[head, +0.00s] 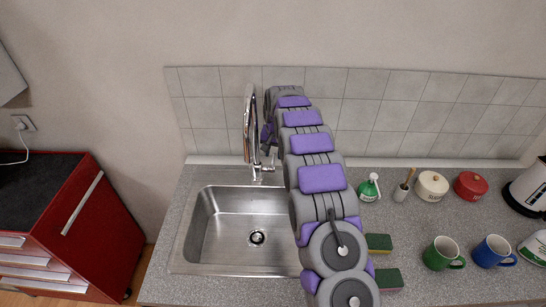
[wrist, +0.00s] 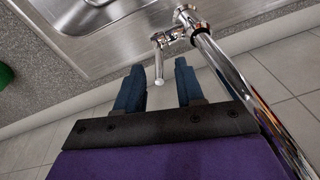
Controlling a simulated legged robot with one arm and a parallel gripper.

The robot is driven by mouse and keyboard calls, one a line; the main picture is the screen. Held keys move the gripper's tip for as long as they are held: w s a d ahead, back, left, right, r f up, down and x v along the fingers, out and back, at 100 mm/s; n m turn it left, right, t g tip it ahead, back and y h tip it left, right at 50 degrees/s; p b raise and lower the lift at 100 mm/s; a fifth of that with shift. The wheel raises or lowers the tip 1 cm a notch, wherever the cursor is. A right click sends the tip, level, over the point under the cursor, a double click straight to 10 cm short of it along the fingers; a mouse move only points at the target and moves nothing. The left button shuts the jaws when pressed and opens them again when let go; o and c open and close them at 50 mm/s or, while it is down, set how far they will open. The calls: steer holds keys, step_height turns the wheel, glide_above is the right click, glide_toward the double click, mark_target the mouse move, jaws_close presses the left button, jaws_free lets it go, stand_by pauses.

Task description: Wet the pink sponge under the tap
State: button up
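The chrome tap (head: 250,125) stands behind the sink (head: 186,235). It also shows in the wrist view (wrist: 205,45), with its small lever (wrist: 159,66) pointing toward my gripper. My gripper (wrist: 158,76) is open and empty, its two dark blue fingers on either side of the lever's tip; I cannot tell whether they touch it. In the head view my arm mostly hides the gripper beside the tap. No sponge plainly looks pink. Two green-topped sponges, one farther back (head: 378,242) and one nearer (head: 388,278), lie on the counter right of my arm. No water shows.
The sink basin looks empty around its drain (head: 257,237). On the counter to the right stand a green bottle (head: 369,188), a brush holder (head: 401,192), cream (head: 432,186) and red (head: 470,186) pots, green (head: 440,254) and blue (head: 491,251) mugs, and a kettle (head: 527,190). The tiled wall is close behind.

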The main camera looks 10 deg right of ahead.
step_height(320, 180, up, 13)
steer(key=s, duration=0.2)
steer(key=shift+d+r+p, duration=0.15)
steer(key=shift+r+p, duration=0.05)
steer(key=shift+p, duration=0.25)
